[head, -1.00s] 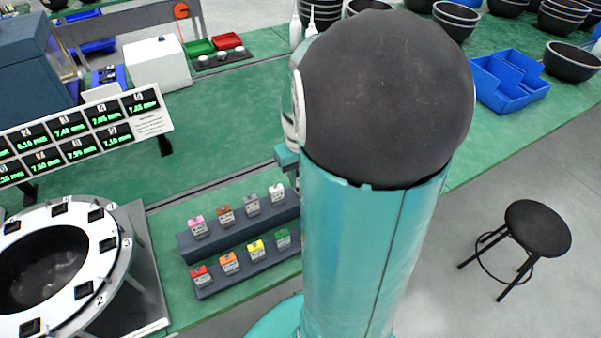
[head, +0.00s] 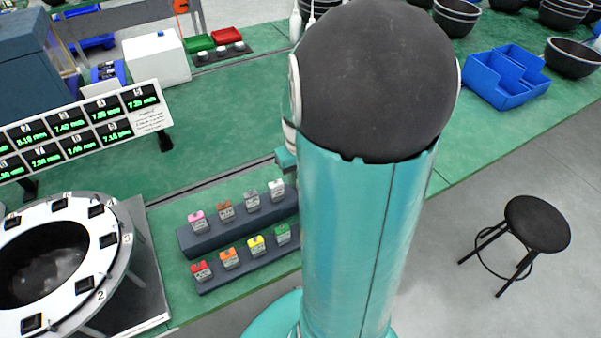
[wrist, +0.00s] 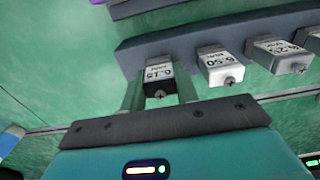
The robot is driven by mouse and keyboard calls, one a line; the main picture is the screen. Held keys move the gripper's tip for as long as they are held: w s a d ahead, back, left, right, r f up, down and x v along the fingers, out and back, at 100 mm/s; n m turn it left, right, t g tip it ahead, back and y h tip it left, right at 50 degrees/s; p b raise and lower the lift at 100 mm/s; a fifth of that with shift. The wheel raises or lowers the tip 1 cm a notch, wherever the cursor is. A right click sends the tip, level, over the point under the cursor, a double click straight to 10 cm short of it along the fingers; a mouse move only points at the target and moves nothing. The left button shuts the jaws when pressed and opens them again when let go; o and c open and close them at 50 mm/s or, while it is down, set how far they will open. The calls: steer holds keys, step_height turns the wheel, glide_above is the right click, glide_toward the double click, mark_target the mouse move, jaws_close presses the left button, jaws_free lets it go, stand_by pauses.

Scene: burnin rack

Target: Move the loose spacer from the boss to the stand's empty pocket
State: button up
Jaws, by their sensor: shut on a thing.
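My gripper (wrist: 160,98) is shut on a black spacer (wrist: 158,82) with a white label in the wrist view. The spacer is at the end of a row on the dark stand (wrist: 135,55), beside a white spacer (wrist: 221,68) and a grey one (wrist: 280,56). I cannot tell whether it is seated in a pocket or just above it. In the head view the two-tier stand (head: 186,244) shows several coloured spacers, and my arm covers its right end, hiding my gripper and the black spacer. I cannot make out the boss.
A white numbered ring (head: 117,262) stands at the left, below a panel of green readouts (head: 75,130). A blue bin (head: 505,78) and black bowls (head: 572,58) are at the right of the green bench (head: 225,120). A black stool (head: 538,224) stands on the floor.

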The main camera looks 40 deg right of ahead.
steer(key=o, duration=1.1)
step_height(320, 180, up, 14)
steer(key=shift+f, duration=0.1)
steer(key=s+a+r+n+t, duration=0.1)
steer(key=a+t, duration=0.1)
steer(key=a, duration=0.5)
steer(key=s+a+r+n+t, duration=0.1)
steer(key=s+a, duration=0.1)
steer(key=a, duration=0.6)
steer(key=s+a+r+n+t, duration=0.1)
steer(key=a+r+t, duration=0.1)
steer(key=a, duration=0.6)
steer(key=shift+s+t, duration=0.25)
steer(key=shift+t, duration=0.05)
